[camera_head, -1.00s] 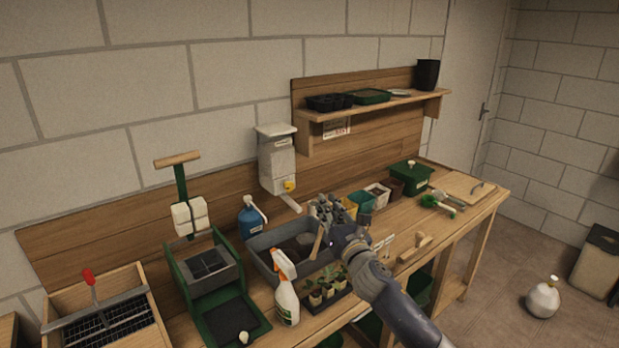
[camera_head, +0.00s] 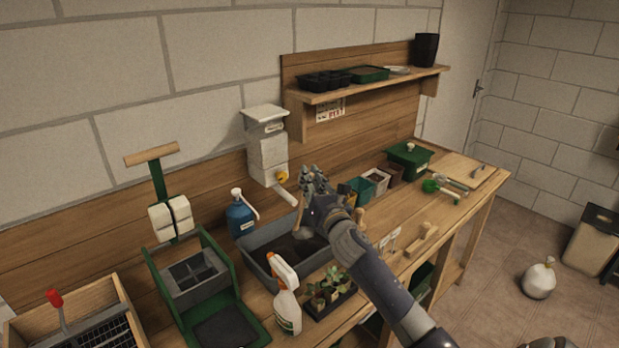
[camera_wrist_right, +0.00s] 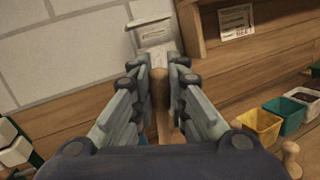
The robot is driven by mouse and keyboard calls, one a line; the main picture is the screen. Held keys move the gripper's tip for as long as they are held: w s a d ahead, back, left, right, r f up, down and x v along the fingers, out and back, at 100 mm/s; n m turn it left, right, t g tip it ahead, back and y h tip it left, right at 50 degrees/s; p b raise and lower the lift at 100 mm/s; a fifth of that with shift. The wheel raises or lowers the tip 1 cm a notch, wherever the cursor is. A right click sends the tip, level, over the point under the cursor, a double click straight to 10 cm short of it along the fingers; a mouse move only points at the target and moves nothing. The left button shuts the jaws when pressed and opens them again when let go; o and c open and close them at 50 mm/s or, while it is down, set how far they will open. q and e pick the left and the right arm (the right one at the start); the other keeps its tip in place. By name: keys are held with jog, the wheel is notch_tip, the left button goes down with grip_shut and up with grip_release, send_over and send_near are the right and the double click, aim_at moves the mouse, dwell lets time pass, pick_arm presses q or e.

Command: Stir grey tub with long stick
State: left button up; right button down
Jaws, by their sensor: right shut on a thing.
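The grey tub (camera_head: 256,266) stands on the bench, open at the top, with dark soil inside. My right gripper (camera_head: 314,186) is above the tub's right back part. It is shut on the long wooden stick (camera_wrist_right: 161,103), which shows between its fingers with a rounded end in the right wrist view. In the head view a short lower part of the stick (camera_head: 303,231) shows below the gripper, over the tub; I cannot tell whether it touches the soil. My right forearm hides the tub's right end. My left gripper is not in view.
A spray bottle (camera_head: 286,306) and a tray of seedlings (camera_head: 343,298) stand in front of the tub. A blue bottle (camera_head: 241,217) and a wall dispenser (camera_head: 267,150) are behind it. Coloured pots, including a yellow one (camera_wrist_right: 256,127), stand to the right.

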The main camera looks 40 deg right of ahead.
jog(key=f, duration=0.1)
jog(key=f+b, duration=0.1)
jog(key=shift+w+d+f, duration=0.1)
jog(key=shift+w+f, duration=0.2)
jog(key=shift+f, duration=0.05)
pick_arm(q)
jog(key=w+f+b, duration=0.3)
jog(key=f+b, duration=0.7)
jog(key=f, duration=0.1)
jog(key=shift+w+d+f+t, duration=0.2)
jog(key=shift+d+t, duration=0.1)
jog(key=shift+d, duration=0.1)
pick_arm(e)
notch_tip(320, 180, down, 11)
jog(key=shift+r, duration=0.2)
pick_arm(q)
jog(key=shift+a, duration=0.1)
pick_arm(e)
jog(key=shift+s, duration=0.1)
